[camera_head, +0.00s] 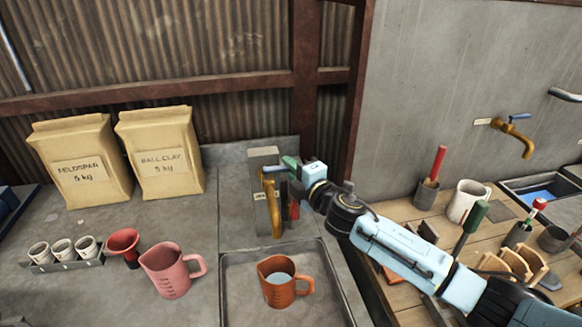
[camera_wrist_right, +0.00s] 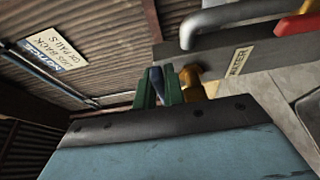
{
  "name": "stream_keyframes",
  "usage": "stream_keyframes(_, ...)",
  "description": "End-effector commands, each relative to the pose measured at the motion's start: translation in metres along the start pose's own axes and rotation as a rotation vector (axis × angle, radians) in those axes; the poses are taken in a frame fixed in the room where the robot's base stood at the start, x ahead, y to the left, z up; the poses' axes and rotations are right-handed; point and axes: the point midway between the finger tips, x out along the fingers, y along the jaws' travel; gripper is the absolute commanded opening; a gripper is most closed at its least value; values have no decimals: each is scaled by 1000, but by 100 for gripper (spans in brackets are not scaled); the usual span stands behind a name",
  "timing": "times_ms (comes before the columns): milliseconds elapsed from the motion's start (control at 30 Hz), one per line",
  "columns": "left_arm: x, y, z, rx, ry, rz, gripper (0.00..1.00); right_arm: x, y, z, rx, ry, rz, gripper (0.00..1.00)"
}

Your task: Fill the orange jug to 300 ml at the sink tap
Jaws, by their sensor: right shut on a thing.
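The orange jug (camera_head: 290,293) stands upright in the sink basin (camera_head: 232,300), with its handle to the right. Pale liquid shows inside it, but its level against any marks cannot be read. The brass sink tap (camera_head: 275,215) is behind the jug, its spout pointing down; no clear stream shows. My right gripper (camera_head: 284,172) is at the top of this tap. In the right wrist view its green fingers (camera_wrist_right: 158,90) are shut on the dark blue tap handle (camera_wrist_right: 156,78), beside the brass body (camera_wrist_right: 191,80). My left gripper is out of view.
A pink jug (camera_head: 170,272), a red funnel (camera_head: 124,243) and small cups (camera_head: 62,250) stand left of the basin. Feldspar (camera_head: 80,165) and ball clay (camera_head: 160,155) bags stand behind. Another brass tap (camera_head: 515,135) is on the right wall, above a cluttered wooden bench.

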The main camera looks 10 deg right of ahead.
Motion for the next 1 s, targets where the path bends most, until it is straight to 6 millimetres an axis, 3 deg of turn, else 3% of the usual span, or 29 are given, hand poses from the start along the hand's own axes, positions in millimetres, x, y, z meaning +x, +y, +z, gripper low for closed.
stream_keyframes(400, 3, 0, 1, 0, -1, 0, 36, -14, -1, -10, 4, -282, 0, 0)
stream_keyframes(767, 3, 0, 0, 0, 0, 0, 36, -15, 0, -9, 0, -301, -1, 0)
stream_keyframes(800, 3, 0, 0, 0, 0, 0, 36, -15, 0, -9, 0, -300, -1, 16)
stream_keyframes(933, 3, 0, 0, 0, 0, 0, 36, -15, 0, -9, 0, -300, -1, 33)
stream_keyframes(1000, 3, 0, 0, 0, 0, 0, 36, -15, 0, -9, 0, -300, -1, 33)
